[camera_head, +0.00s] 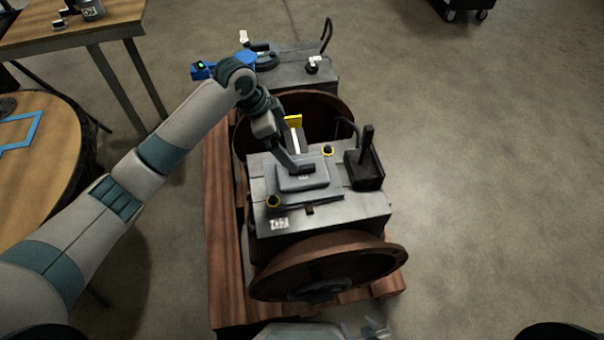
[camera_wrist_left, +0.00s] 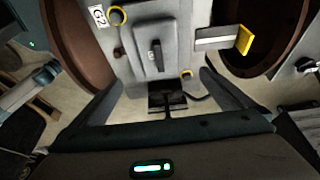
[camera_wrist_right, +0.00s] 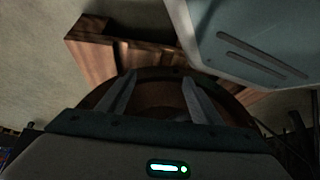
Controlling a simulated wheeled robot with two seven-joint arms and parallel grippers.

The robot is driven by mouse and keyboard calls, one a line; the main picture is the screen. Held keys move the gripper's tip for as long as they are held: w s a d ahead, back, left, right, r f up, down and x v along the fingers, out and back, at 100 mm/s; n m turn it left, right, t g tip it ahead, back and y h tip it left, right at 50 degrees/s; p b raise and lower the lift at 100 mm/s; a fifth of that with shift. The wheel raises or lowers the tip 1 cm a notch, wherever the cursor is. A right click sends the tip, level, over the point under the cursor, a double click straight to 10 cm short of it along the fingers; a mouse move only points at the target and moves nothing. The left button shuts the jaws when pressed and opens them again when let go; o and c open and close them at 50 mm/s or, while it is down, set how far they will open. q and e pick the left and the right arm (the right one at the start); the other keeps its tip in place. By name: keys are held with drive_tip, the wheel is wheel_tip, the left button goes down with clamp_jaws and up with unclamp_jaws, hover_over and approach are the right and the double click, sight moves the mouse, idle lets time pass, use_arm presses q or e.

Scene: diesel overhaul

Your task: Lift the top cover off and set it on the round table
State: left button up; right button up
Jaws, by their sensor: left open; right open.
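The top cover (camera_head: 303,180) is a grey plate with a dark bar handle (camera_head: 306,169), lying on top of the grey engine block (camera_head: 330,212). In the left wrist view the cover (camera_wrist_left: 142,32) and its handle (camera_wrist_left: 155,55) sit ahead of the fingers. My left gripper (camera_head: 287,155) is over the cover, open, its fingers apart with nothing between them; contact cannot be told. My right gripper (camera_wrist_right: 160,98) is open and empty by a brown round flange, low at the front of the engine. The round table (camera_head: 50,195) stands at the left edge.
A blue outline (camera_head: 22,130) marks the round table top. A black upright part (camera_head: 365,165) and yellow-ringed caps stand around the cover. A wooden pallet (camera_head: 222,200) carries the engine. Another table (camera_head: 60,35) is at the back left.

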use_arm(q)
drive_tip(key=p, duration=0.1)
hover_over(302, 172)
drive_tip(key=a, duration=0.1)
drive_tip(key=f, duration=0.8)
drive_tip(key=shift+w, duration=0.35)
use_arm(e)
drive_tip(key=shift+g, duration=0.7)
drive_tip(key=s, duration=0.1)
drive_tip(key=s+d+f, duration=0.1)
drive_tip(key=s, duration=0.2)
drive_tip(key=shift+s+d+f, duration=0.2)
drive_tip(key=shift+d+f, duration=0.1)
drive_tip(key=shift+d, duration=0.1)
use_arm(q)
drive_tip(key=shift+f, duration=0.1)
use_arm(e)
drive_tip(key=shift+w+r, duration=0.1)
drive_tip(key=shift+w, duration=0.05)
